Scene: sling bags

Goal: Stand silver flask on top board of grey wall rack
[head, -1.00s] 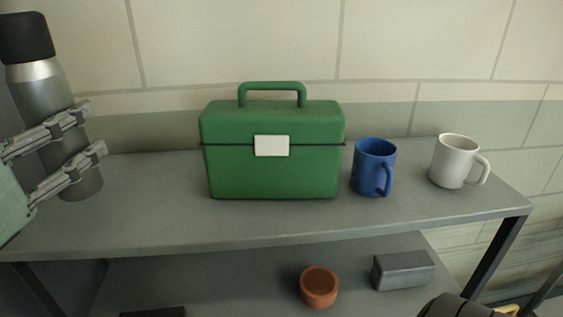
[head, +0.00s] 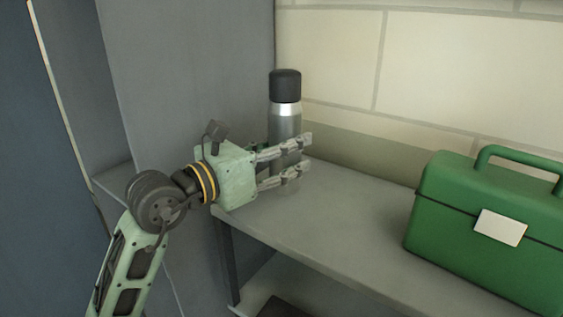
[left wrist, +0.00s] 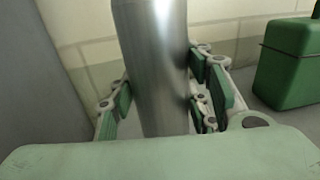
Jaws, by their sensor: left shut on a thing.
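The silver flask (head: 285,122) with a black cap stands upright at the left end of the grey rack's top board (head: 345,225) in the head view. My left gripper (head: 289,157) reaches in from the left with its fingers shut around the flask's body. In the left wrist view the flask (left wrist: 155,70) rises between the two green-padded fingers (left wrist: 160,105). I cannot tell whether the flask's base touches the board or is slightly above it. My right gripper is not in view.
A green lunch box (head: 485,230) with a handle and white clasp stands on the top board to the right, apart from the flask. A grey wall panel (head: 185,80) is close on the left. Board between flask and box is clear. A lower shelf (head: 285,290) shows below.

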